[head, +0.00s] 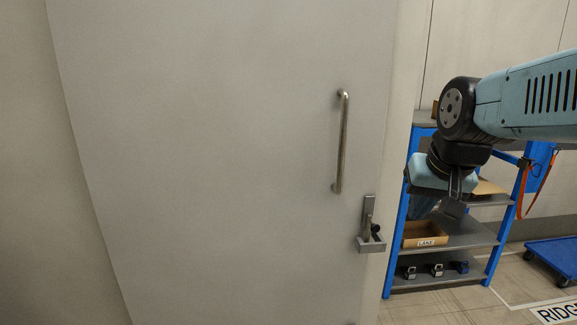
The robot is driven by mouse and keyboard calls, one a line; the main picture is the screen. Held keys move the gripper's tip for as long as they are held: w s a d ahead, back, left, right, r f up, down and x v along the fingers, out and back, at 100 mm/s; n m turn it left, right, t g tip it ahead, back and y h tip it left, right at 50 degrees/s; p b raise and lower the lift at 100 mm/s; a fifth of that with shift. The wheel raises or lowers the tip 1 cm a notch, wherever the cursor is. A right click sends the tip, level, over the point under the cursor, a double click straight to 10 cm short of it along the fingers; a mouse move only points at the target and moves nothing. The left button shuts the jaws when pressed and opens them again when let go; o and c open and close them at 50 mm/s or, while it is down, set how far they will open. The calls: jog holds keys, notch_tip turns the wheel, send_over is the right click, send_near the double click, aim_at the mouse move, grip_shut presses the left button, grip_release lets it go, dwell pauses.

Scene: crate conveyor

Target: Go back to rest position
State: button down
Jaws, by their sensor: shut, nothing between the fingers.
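My gripper (457,187) hangs at the end of my blue-and-black arm, on the right of the head view. It points down and its fingers are shut with nothing held. It is to the right of a grey door (230,150), apart from the door's handle, in front of a blue shelf rack as seen from here.
The door carries a vertical bar handle (342,142) and a latch (369,228) below it. Behind my gripper stands the blue rack (398,240), with a box (425,234) labelled LAKE and several small items lower down. A blue cart (556,256) stands at the far right.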

jog(key=shift+s+f+n, duration=0.15)
jog(key=shift+s+n, duration=0.35)
jog(key=shift+s, duration=0.7)
jog(key=shift+s+f+n, duration=0.15)
jog(key=shift+s+n, duration=0.35)
jog(key=shift+s, duration=0.65)
